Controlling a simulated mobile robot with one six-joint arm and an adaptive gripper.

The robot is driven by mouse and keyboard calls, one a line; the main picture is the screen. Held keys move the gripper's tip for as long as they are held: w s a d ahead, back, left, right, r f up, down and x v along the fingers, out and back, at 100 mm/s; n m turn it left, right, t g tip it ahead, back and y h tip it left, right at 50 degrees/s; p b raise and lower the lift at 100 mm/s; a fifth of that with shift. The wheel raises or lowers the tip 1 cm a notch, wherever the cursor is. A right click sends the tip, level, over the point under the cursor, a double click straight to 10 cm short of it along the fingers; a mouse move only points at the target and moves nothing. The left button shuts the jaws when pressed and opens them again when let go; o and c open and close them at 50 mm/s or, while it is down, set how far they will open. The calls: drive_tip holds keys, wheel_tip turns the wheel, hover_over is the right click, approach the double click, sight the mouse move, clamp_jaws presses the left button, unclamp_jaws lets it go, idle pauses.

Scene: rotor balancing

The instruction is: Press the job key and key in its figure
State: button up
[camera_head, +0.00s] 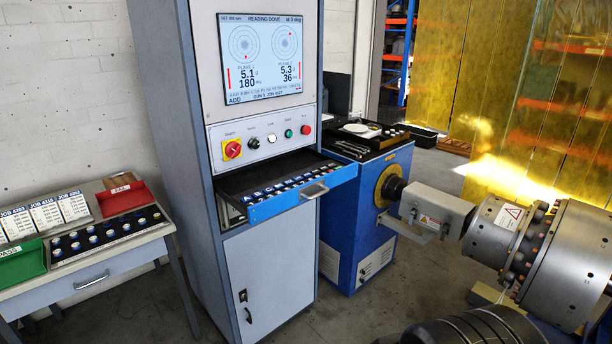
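The tall grey cabinet has a lit screen (264,56) reading "READING DONE", with plane 1 at 5.1 g and 180, and plane 2 at about 5.3 g and 36. A small line at its bottom shows a run and a job number, too small to read surely. Below it, a blue-fronted drawer (262,212) is pulled out. In it lies a row of small pale-topped keys (285,189); their legends are too small to read, so I cannot tell which is the job key.
A control panel (262,139) with a red-yellow switch and buttons is above the drawer. A side table (90,278) at left holds job cards (45,215), a red bin (126,196), a green bin (22,262) and several dark pieces. Blue machine (358,235) and large grey rotor (572,262) stand right.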

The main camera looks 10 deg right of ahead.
clamp_jaws()
idle(1.2)
